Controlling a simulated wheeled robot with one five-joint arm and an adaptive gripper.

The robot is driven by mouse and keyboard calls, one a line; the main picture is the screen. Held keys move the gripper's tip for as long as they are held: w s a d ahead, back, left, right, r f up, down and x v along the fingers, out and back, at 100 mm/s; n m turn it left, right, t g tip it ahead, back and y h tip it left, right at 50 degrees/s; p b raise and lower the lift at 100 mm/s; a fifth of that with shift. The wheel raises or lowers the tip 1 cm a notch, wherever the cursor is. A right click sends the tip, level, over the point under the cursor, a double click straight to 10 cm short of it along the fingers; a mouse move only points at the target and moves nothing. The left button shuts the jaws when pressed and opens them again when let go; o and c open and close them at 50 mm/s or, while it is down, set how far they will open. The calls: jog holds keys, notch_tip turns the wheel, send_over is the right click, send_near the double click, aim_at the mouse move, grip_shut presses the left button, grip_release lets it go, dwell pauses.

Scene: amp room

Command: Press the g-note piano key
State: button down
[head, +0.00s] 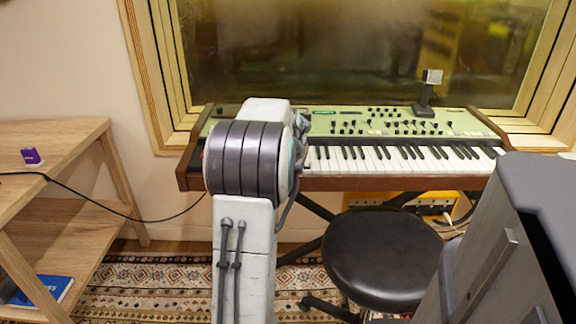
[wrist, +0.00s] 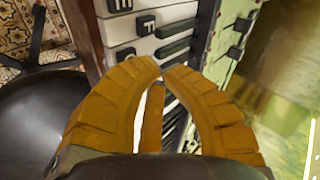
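The green-topped keyboard (head: 345,123) stands below the window, with its white and black keys (head: 400,158) facing me. In the wrist view, white keys carry dark letter labels: an E key (wrist: 119,6) at the top and an F key (wrist: 146,23) below it. No G label is visible; the keys below F are partly hidden behind my fingers. My gripper (wrist: 164,68) has yellow fingers whose tips come together over the keys just below the F label, with nothing held. I cannot tell whether the tips touch a key. In the head view my arm hides the gripper and the keyboard's left part.
A black round stool (head: 380,258) stands in front of the keyboard, also at left in the wrist view (wrist: 40,125). A grey cabinet (head: 500,255) fills the lower right. Wooden shelves (head: 60,150) stand at left.

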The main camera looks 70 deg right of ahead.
jog(key=shift+f, duration=0.15)
dwell(0.4)
jog(key=shift+f+b, duration=0.25)
jog(key=shift+b, duration=0.1)
jog(key=shift+f+b, duration=0.6)
jog(key=shift+f, duration=0.1)
dwell(1.0)
jog(key=shift+r, duration=0.2)
jog(key=shift+r+p, duration=0.95)
jog(key=shift+r+p, duration=2.05)
jog(key=shift+r, duration=0.45)
